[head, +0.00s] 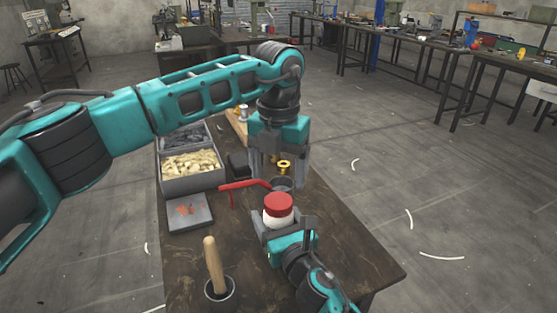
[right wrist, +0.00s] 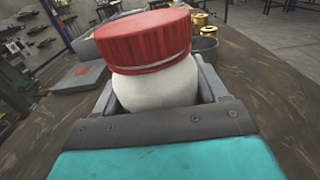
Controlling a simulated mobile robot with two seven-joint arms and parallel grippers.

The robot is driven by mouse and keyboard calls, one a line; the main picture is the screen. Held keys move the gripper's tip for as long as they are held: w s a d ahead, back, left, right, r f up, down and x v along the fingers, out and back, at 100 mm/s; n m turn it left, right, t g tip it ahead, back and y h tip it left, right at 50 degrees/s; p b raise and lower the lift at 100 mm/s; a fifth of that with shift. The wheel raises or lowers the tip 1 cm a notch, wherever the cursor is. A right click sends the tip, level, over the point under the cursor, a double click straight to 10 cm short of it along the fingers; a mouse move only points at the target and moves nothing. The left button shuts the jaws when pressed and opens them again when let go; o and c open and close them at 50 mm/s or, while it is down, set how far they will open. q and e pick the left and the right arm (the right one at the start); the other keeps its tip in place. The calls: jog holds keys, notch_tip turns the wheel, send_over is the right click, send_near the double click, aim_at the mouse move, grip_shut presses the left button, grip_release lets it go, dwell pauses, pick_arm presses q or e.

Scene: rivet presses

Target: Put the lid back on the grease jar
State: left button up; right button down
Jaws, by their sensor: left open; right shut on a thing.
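The white grease jar (head: 276,217) is held upright in my right gripper (head: 285,229), which is shut on it. The red lid (head: 278,202) sits on top of the jar. In the right wrist view the ribbed lid (right wrist: 145,40) covers the mouth of the jar (right wrist: 157,88) and looks slightly tilted; I cannot tell if it is screwed tight. My left gripper (head: 278,177) points down, open and empty, with its fingers apart, above and behind the lid in the head view. The jar's lower part is hidden by my right gripper.
Left of the jar are a red handle (head: 243,186), a grey box with an orange mark (head: 190,213) and a bin of beige pieces (head: 191,181). A wooden handle (head: 213,262) stands in a dark cup. A brass part (head: 285,166) is behind. The table's right front is clear.

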aim_at(278, 200)
pick_arm(q)
notch_tip(278, 200, down, 6)
jog(key=shift+r, duration=0.1)
dwell(0.4)
jog(key=c, duration=1.1)
jog(key=o, duration=1.3)
jog(key=shift+c, duration=0.2)
notch_tip(278, 200, up, 12)
